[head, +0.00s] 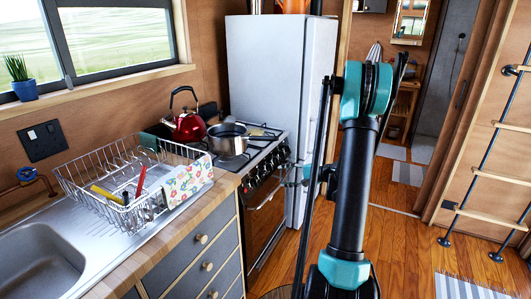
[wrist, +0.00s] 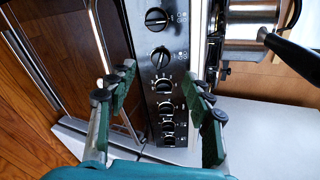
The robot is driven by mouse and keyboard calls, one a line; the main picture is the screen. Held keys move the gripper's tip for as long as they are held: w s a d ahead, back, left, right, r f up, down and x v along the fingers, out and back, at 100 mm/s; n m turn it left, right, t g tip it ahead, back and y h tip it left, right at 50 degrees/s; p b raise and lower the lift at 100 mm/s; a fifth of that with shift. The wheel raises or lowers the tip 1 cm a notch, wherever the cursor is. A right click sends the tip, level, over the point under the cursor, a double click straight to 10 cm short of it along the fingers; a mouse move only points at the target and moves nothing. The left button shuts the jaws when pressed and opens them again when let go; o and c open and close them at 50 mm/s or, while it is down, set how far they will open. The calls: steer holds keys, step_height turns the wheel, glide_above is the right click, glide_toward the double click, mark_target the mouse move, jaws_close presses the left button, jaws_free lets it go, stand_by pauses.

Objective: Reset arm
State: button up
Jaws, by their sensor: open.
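My gripper (wrist: 160,95) shows in the wrist view with its two fingers wide apart and nothing between them. Beyond the fingers is the stove's control panel (wrist: 165,75) with several black knobs; I cannot tell the exact gap. In the head view my arm stands upright in the middle of the picture, in front of the fridge's right edge and the doorway. The stove (head: 262,205) stands to the left of my arm.
A pot (head: 228,140) and a red kettle (head: 185,124) sit on the stove. A wire dish rack (head: 75,178) stands by the sink (head: 40,265). The white fridge (head: 275,75) is behind. A ladder (head: 490,165) is at right.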

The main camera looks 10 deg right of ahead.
steer(key=s+a+r+n+g+h, duration=0.1)
steer(key=s+a+n+g+h, duration=0.15)
steer(key=s, duration=0.55)
steer(key=s+a+r+n+g+h, duration=0.1)
steer(key=s+a+n+h, duration=0.2)
steer(key=s, duration=0.4)
steer(key=s+d+f+n+h, duration=0.1)
steer(key=s+n+h, duration=0.1)
steer(key=s, duration=0.6)
steer(key=s+d+f+n+g+h, duration=0.1)
steer(key=s+n+h, duration=0.2)
steer(key=s, duration=0.6)
steer(key=shift+s+d+f+n, duration=0.25)
steer(key=shift+s+f+n, duration=0.05)
steer(key=shift+f+n, duration=0.15)
